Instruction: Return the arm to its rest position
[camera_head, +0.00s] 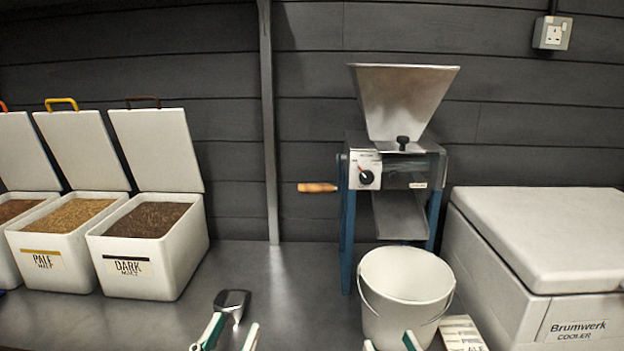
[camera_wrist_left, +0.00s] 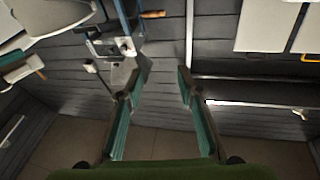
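My left gripper (camera_head: 230,335) is at the bottom of the head view, its two green-edged fingers spread apart. In the left wrist view the same gripper (camera_wrist_left: 155,88) is open, with nothing held between its fingers. A dark metal scoop (camera_head: 234,299) lies just beyond the left fingertips in the head view, over the counter; whether the fingers touch it I cannot tell. My right gripper (camera_head: 390,342) is at the bottom edge, in front of the white bucket, with its fingertips apart. The rest of both arms is out of the head view.
White bins of pale malt (camera_head: 62,252) and dark malt (camera_head: 158,250) stand open at left. The grain mill (camera_head: 392,165) stands behind the white bucket (camera_head: 404,288). A cooler (camera_head: 545,245) and a small card box (camera_head: 462,334) are at right. The counter (camera_head: 277,276) is clear in the middle.

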